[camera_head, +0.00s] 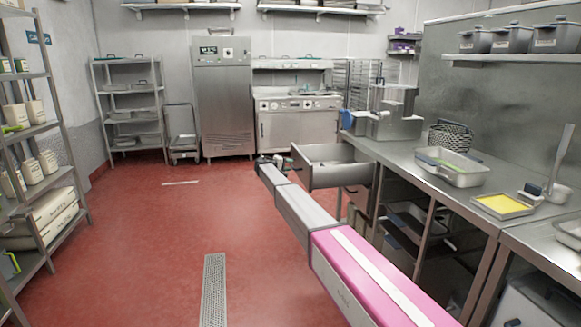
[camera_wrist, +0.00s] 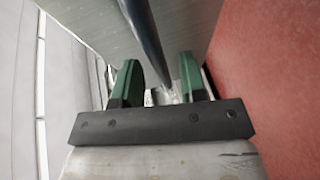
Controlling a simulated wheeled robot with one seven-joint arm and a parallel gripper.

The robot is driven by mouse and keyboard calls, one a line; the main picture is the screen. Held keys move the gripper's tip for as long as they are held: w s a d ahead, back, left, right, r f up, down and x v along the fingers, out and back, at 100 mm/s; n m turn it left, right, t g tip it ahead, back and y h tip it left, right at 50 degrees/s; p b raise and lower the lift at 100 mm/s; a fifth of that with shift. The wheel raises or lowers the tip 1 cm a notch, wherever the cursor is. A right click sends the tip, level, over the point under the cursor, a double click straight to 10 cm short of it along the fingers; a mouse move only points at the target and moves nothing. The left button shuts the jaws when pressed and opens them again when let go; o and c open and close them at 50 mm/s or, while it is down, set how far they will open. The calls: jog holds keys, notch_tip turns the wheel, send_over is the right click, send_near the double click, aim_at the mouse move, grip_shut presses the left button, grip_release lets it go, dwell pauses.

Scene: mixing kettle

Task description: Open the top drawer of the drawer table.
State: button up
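The top drawer (camera_head: 343,177) is a grey steel box under the steel drawer table (camera_head: 385,150). It stands pulled out to the left, with its open inside showing in the head view. In the wrist view a dark bar handle (camera_wrist: 147,42) runs in front of a steel drawer face (camera_wrist: 92,28). My gripper (camera_wrist: 158,75) has two green fingers, spread apart on either side of the bar, with gaps visible between bar and fingers. In the head view my gripper (camera_head: 272,161) is small, beside the drawer's left end, and its fingers are hard to make out.
Below the table are open shelves with steel pans (camera_head: 408,228). A yellow-filled tray (camera_head: 503,205), a steel pan (camera_head: 450,168) and a wire basket (camera_head: 450,136) stand on the counter. A shelf rack (camera_head: 35,150) stands at the left. The red floor (camera_head: 150,240) between is clear.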

jog(key=v, duration=0.8)
jog(key=shift+s+a, duration=0.3)
